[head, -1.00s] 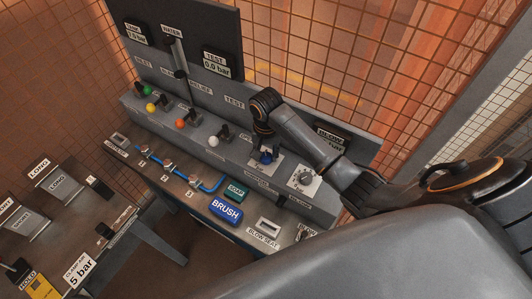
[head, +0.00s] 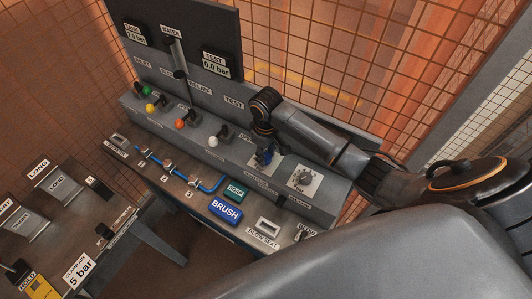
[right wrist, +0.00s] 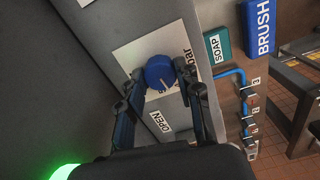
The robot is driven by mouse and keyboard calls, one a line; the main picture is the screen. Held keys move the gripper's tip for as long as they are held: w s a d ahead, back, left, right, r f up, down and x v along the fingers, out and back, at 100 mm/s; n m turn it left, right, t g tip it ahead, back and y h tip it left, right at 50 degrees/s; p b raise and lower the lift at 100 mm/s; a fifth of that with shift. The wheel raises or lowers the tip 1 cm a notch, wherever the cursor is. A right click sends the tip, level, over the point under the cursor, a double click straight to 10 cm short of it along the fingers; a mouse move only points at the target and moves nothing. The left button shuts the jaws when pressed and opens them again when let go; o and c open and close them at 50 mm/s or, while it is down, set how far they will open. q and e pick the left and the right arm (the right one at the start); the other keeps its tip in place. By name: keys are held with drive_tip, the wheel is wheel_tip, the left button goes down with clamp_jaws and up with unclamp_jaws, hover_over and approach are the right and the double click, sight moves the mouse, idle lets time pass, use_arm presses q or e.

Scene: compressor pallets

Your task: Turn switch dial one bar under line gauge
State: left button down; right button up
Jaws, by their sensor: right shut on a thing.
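The blue switch dial (right wrist: 160,72) is a round knob with a pale pointer mark, on a white plate (right wrist: 128,55) with partly hidden "bar" lettering. My right gripper (right wrist: 161,84) has one finger on each side of the dial and is shut on it. In the head view the right gripper (head: 264,154) comes down onto the dial from above and largely hides it. My left gripper is not in view.
A second dial (head: 305,178) on a white plate sits just right of my gripper. A white-knobbed lever (head: 213,141) and orange one (head: 180,124) stand to the left. The test gauge (head: 216,65) reads 0.0 bar. A blue brush block (head: 226,211) lies on the ledge in front.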

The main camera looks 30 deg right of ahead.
sight(266, 156)
drive_tip(key=shift+n, duration=1.1)
drive_tip(key=o, duration=1.1)
drive_tip(key=shift+o, duration=0.2)
drive_tip(key=shift+r, duration=0.1)
wheel_tip(266, 156, up, 12)
